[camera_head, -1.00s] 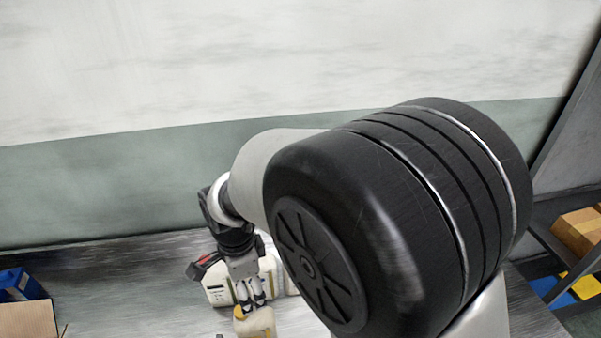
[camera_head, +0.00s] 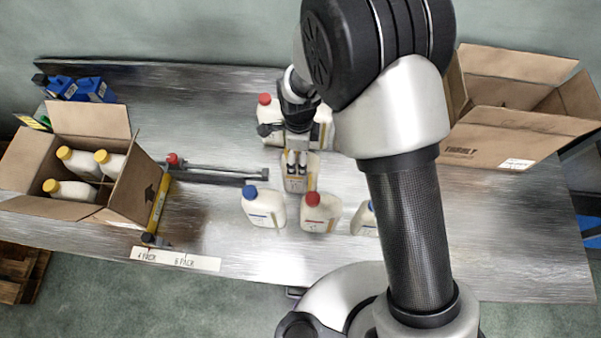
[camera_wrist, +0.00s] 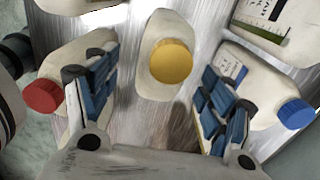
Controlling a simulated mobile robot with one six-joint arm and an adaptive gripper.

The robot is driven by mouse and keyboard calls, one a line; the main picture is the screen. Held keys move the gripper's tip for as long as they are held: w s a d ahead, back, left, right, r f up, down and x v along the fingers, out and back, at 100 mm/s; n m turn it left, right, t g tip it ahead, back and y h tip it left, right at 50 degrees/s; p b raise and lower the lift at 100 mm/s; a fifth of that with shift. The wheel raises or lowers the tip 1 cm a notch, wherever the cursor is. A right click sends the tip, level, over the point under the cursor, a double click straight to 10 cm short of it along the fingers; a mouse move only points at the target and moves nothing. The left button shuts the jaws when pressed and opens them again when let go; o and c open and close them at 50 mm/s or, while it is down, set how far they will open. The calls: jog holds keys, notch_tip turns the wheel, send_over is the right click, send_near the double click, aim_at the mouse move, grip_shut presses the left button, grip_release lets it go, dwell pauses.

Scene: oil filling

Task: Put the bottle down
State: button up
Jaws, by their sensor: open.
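A white bottle (camera_head: 297,184) with a yellow cap stands on the metal table (camera_head: 225,190) near its middle. It also shows in the wrist view, where its yellow cap (camera_wrist: 171,62) faces the camera and lies beyond and between the fingers. My gripper (camera_head: 297,158) is just above this bottle. In the wrist view its two blue-padded fingers (camera_wrist: 155,105) are spread wide, with visible gaps to the cap. The bottle's cap is hidden by my gripper in the head view.
A blue-capped bottle (camera_head: 265,207) and a red-capped bottle (camera_head: 320,212) stand close in front; more bottles (camera_head: 323,128) stand behind. An open carton (camera_head: 135,190) at left holds yellow-capped bottles. Another open carton (camera_head: 480,148) stands at right.

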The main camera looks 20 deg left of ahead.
jog(key=f, duration=0.5)
jog(key=shift+w+f, duration=0.15)
jog(key=shift+w, duration=0.1)
jog(key=shift+c, duration=0.2)
grip_shut()
dwell(0.6)
